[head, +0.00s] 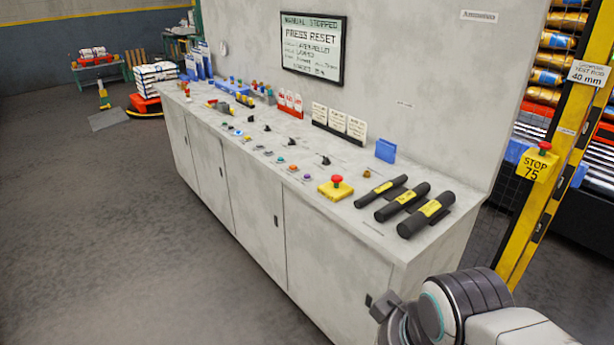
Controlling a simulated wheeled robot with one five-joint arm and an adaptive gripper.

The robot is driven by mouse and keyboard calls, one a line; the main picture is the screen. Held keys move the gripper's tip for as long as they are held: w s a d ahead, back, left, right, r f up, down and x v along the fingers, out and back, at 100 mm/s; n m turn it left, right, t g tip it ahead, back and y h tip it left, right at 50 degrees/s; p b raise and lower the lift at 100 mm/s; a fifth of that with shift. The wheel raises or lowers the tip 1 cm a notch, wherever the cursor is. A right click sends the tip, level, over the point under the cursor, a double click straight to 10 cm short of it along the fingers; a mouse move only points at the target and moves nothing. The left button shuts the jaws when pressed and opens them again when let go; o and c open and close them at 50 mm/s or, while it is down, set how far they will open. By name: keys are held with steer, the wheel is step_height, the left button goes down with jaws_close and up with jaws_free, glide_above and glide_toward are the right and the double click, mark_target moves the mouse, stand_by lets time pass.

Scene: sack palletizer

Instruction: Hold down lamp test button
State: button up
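A grey control console runs along the wall, its top (345,158) carrying a row of small round buttons. Among them are a purple one (307,177), a teal one (292,168) and an orange one (280,160). Their labels are too small to read, so I cannot tell which is the lamp test button. My gripper (380,306) shows only as dark parts at the end of my arm, at the lower right before the console's near corner. It is well apart from the buttons. Its fingers are not clear.
A red mushroom button on a yellow box (336,187) and several black rolls (402,203) occupy the console's near end. Black selector switches (324,160) stand behind the buttons. A yellow post (553,170) rises at right. The floor (130,230) left of the console is clear.

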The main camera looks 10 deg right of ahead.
jaws_close()
steer(key=c, duration=0.5)
jaws_free()
stand_by(0.4)
